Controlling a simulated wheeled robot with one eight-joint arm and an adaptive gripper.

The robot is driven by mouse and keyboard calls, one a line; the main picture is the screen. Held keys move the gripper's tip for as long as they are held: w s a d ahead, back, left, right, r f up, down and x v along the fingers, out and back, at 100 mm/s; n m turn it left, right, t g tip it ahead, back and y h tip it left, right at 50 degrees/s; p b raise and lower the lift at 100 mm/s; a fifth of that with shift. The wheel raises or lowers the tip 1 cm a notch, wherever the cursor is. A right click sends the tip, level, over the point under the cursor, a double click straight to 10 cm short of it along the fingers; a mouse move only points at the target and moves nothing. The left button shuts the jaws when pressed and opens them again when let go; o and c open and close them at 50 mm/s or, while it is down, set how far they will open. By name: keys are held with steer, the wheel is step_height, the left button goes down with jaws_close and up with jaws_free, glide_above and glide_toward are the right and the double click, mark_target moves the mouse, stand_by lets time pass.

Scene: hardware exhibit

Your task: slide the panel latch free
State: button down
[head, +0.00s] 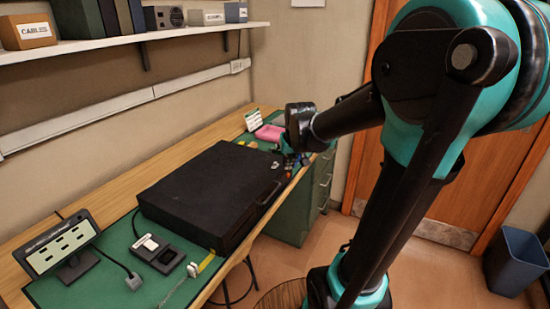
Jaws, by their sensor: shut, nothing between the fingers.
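A large flat black case (210,190) lies on the green mat of the workbench, its lid-like top facing up. A small handle or catch (268,192) shows on its right-hand front side. I cannot make out for sure which part is the panel latch. My gripper (290,148) is shut and empty at the far right corner of the case, just above the bench edge. The arm and wrist hide part of what lies there, and I cannot tell whether the fingers touch anything.
A pink object (269,132) and a small white sign (253,120) stand behind the case. A tilted display (62,242) and a small black switch box (158,254) are at the near left. A green drawer cabinet (318,190) is under the bench. A blue bin (515,260) stands by the door.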

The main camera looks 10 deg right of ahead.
step_height(320, 180, up, 7)
steer(key=g, duration=0.2)
glide_above(271, 166)
steer(key=w+d, duration=0.1)
steer(key=w, duration=0.1)
steer(key=shift+s+d+r, duration=0.15)
steer(key=shift+s+d, duration=0.05)
steer(key=shift+s, duration=0.05)
steer(key=x, duration=1)
steer(key=shift+w, duration=0.1)
steer(key=shift+s+d, duration=0.1)
steer(key=shift+s, duration=1.95)
steer(key=shift+s+a, duration=0.75)
steer(key=shift+s, duration=0.3)
